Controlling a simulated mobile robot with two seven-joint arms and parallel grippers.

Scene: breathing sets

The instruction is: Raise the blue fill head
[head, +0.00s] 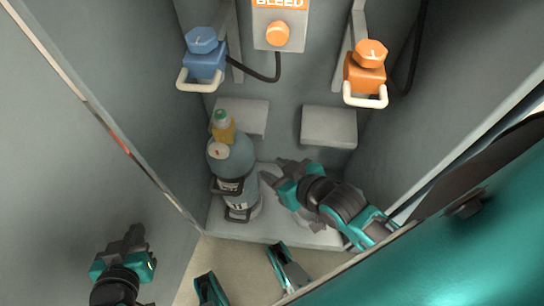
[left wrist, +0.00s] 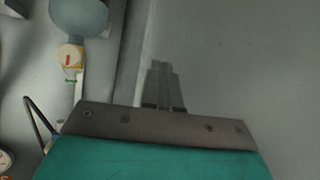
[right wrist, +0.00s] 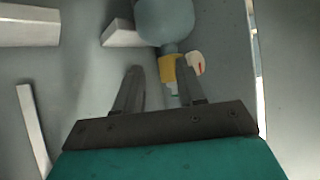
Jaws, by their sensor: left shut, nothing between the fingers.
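The blue fill head (head: 206,66) is on the back wall at upper left in the head view, with a blue knob on top and a pale loop handle in front. A black hose runs from it. My left gripper (head: 134,233) is shut and empty at lower left, well apart from the fill head. Its closed fingers also show in the left wrist view (left wrist: 163,85). My right gripper (head: 270,171) is open, just right of the grey-blue cylinder (head: 232,160) and below the fill head. In the right wrist view its fingers (right wrist: 158,85) stand apart.
The cylinder stands in a holder on the cabinet floor, with a yellow valve (head: 224,132). An orange fill head (head: 367,72) is at right, and a bleed panel (head: 279,32) between the heads. Two wall blocks (head: 330,127) jut out below. Cabinet side walls flank the space.

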